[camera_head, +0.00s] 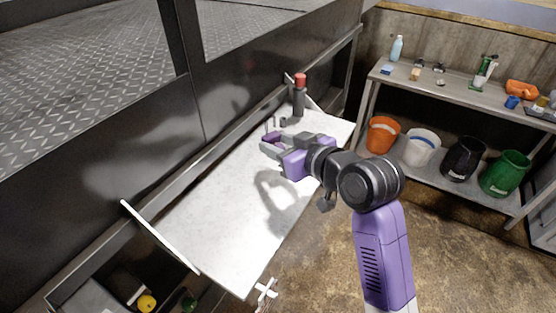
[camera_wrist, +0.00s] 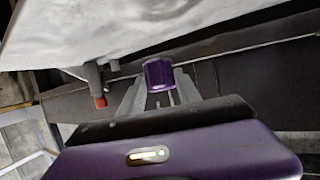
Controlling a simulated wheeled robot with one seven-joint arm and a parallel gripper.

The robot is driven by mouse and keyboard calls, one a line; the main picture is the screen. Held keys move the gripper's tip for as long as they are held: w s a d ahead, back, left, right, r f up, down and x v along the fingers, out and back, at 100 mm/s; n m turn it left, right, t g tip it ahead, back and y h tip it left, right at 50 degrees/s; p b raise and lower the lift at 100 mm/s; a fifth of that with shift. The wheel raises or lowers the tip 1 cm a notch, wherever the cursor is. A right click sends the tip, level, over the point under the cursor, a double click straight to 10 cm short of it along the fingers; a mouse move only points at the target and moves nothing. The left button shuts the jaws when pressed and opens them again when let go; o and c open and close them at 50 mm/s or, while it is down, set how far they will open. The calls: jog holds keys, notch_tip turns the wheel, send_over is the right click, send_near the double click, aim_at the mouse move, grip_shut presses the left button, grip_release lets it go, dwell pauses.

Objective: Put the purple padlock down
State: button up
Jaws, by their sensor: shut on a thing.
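The purple padlock (camera_wrist: 159,75) is between the fingers of my gripper (camera_wrist: 158,98) in the wrist view. In the head view the padlock (camera_head: 272,136) shows as a small purple shape at the tip of my gripper (camera_head: 270,142). My gripper is shut on it. It is above the far part of the white shelf (camera_head: 215,215), and its shadow falls on the shelf surface. I cannot tell how high the padlock is above the shelf.
A raised edge (camera_head: 158,236) bounds the near end. The middle of the shelf is clear. A metal rack (camera_head: 450,95) with buckets stands at right.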

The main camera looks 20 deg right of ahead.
aim_at(278, 173)
jog(key=shift+f, duration=2.65)
jog(key=o, duration=1.2)
jog(key=shift+f, duration=0.15)
jog(key=shift+r, duration=0.25)
jog(key=b+v, duration=0.1)
jog(key=v, duration=1)
jog(key=shift+f, duration=0.1)
jog(key=shift+s+d, duration=0.1)
jog(key=shift+s, duration=0.35)
